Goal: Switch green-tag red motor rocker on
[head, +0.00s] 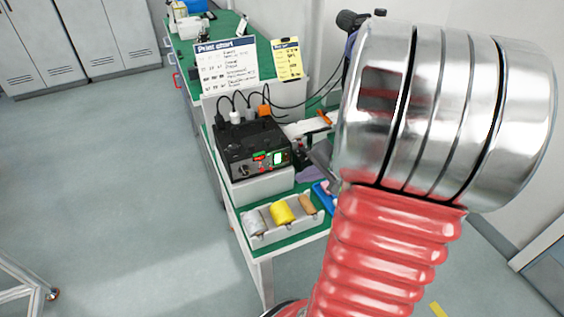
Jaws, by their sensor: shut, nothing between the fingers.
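A black control box (252,150) sits on a light block on the green-topped bench. Its front panel has a lit green-and-white patch (278,158), a small red-and-green part (259,156) and small silver parts at the left. Which of these is the green-tag red motor rocker, and its position, is too small to tell. My red and silver arm fills the right side. A grey metal piece at its left edge, close right of the box, appears to be the tip of my gripper (317,155). It looks shut and empty, apart from the panel; most of it is hidden behind my arm.
Cables with black, white and orange plugs (264,111) rise from the box top. Behind stand a print chart (227,64) and a yellow sheet (288,58). In front, a tray (257,243) holds grey, yellow and brown rolls.

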